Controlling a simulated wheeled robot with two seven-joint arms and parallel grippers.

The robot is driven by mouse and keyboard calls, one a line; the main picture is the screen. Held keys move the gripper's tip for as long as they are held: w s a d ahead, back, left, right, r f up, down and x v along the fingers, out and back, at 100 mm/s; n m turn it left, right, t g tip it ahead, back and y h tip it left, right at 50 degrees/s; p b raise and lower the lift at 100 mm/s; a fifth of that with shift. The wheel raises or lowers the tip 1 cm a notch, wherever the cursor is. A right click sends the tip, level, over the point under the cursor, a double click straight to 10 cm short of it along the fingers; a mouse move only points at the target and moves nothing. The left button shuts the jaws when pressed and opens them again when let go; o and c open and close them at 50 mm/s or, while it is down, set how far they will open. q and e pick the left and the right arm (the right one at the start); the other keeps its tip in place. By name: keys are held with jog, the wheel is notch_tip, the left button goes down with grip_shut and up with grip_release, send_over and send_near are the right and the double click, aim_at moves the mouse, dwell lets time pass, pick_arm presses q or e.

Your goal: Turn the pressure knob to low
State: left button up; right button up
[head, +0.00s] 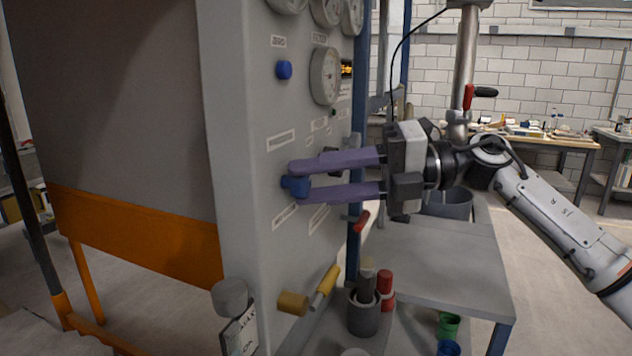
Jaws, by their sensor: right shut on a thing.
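A grey control panel (240,120) faces right on the left side of the head view. A blue knob (291,184) sits on it at mid height, between small labels I cannot read. My right gripper (298,180) comes in from the right, and its purple fingers are shut on this blue knob. The fingertips cover part of the knob, so its pointer and setting cannot be made out. Another, smaller blue knob (284,69) is higher on the panel, left of a round gauge (325,76). My left gripper is not in view.
Yellow handles (293,303) stick out of the panel below. Dark and red cylinders (386,283) stand near its foot. A grey table (440,265) is under my right arm. An orange frame (130,235) is at the left. A workbench (540,135) stands at the back right.

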jog(key=n+t+h, duration=0.1)
jog(key=n, duration=0.2)
jog(key=shift+s+r+n+h+b, duration=0.1)
jog(key=shift+n+h+b, duration=0.2)
jog(key=shift+b, duration=0.1)
jog(key=n+t+b, duration=0.1)
jog(key=n, duration=0.1)
jog(key=n+t+h+b, duration=0.1)
jog(key=shift+s+a+r+n, duration=0.1)
jog(key=shift+s+n, duration=0.05)
jog(key=shift+n, duration=0.25)
jog(key=shift+t+h, duration=0.3)
jog(key=shift+h, duration=0.1)
jog(key=o, duration=1)
jog(key=shift+o, duration=0.2)
jog(key=shift+r, duration=0.1)
jog(key=b+v, duration=0.1)
jog(key=v, duration=0.9)
jog(key=shift+d+b, duration=0.2)
jog(key=shift+b, duration=0.1)
